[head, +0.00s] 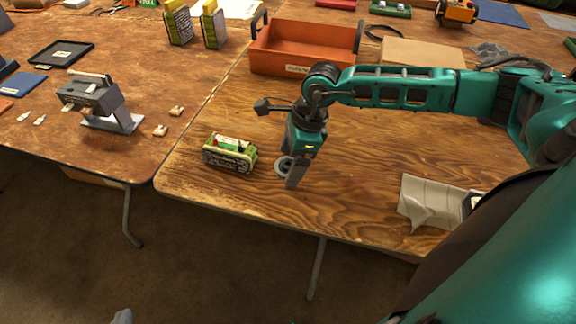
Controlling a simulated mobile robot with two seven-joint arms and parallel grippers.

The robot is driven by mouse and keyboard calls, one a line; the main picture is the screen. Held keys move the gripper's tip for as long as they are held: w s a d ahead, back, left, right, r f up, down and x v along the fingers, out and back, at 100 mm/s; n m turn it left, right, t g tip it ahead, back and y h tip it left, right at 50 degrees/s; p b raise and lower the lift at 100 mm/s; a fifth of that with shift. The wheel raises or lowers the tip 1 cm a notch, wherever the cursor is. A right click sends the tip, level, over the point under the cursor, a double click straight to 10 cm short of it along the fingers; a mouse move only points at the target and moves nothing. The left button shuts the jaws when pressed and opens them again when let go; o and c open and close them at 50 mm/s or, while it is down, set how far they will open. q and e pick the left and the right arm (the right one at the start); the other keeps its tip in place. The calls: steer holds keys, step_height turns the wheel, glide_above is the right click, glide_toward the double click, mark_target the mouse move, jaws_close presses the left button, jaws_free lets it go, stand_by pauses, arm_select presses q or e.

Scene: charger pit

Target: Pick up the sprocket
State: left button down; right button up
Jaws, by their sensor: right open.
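A small grey ring-shaped part, which looks like the sprocket (281,168), lies on the wooden table near its front edge. It is partly hidden behind a finger of my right gripper (291,172). My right gripper points down over it, open, with its fingers close to the sprocket; I cannot tell whether they touch it. A small grey tip at the bottom left edge seems to be my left gripper (122,316); its jaws cannot be made out.
An orange bin (300,46) is behind my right arm. A grey crumpled sheet (428,201) lies to the right. A second table at left holds a grey device (92,95) and small parts.

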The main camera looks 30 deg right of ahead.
steer(key=shift+c, duration=0.3)
steer(key=c, duration=1.2)
steer(key=shift+o, duration=0.2)
steer(key=shift+r, duration=0.1)
